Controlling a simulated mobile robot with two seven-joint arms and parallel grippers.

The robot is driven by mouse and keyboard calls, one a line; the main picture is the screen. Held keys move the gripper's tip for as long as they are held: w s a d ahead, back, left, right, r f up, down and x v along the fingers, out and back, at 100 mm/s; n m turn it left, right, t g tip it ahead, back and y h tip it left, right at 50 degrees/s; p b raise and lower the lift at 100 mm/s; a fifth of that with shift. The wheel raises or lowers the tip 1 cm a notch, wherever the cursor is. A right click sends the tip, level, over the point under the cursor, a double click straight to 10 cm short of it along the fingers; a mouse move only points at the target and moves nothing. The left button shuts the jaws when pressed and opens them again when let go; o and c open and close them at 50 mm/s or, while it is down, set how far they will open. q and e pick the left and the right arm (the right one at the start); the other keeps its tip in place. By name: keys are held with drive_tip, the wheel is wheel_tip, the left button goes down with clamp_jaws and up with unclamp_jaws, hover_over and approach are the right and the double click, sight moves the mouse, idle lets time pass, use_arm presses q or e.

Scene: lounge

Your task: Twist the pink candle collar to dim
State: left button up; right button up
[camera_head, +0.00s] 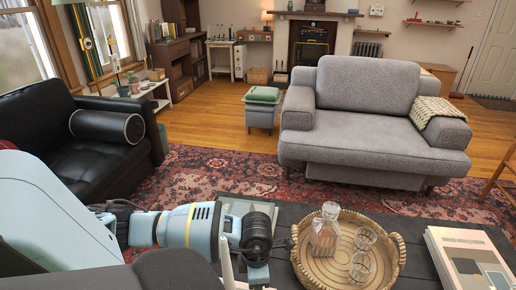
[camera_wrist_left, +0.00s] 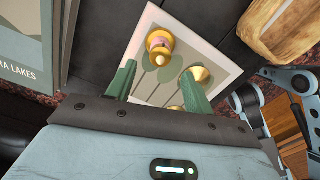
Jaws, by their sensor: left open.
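In the left wrist view, a round brass candle holder with a pinkish ring (camera_wrist_left: 160,43) stands on a white-bordered square board (camera_wrist_left: 222,57). A second brass holder (camera_wrist_left: 196,74) stands to its right. A third brass piece (camera_wrist_left: 175,108) is partly hidden low between my fingers. My left gripper (camera_wrist_left: 157,76) is open, its green fingers apart. The pinkish holder shows beyond the fingertips, between their lines; I see no contact. In the head view my left arm (camera_head: 204,226) reaches over the dark table (camera_head: 290,214), and the candle holders are hidden.
A round wicker tray (camera_head: 300,263) with a glass decanter (camera_head: 325,230) and glasses (camera_head: 364,238) stands right of my left wrist. Books (camera_head: 462,250) lie at the table's right. A book (camera_wrist_left: 30,70) lies left of the board. A grey armchair (camera_head: 370,110) stands beyond.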

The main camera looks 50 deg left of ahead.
use_arm(q)
drive_tip(key=shift+f, duration=2.35)
drive_tip(key=c, duration=1)
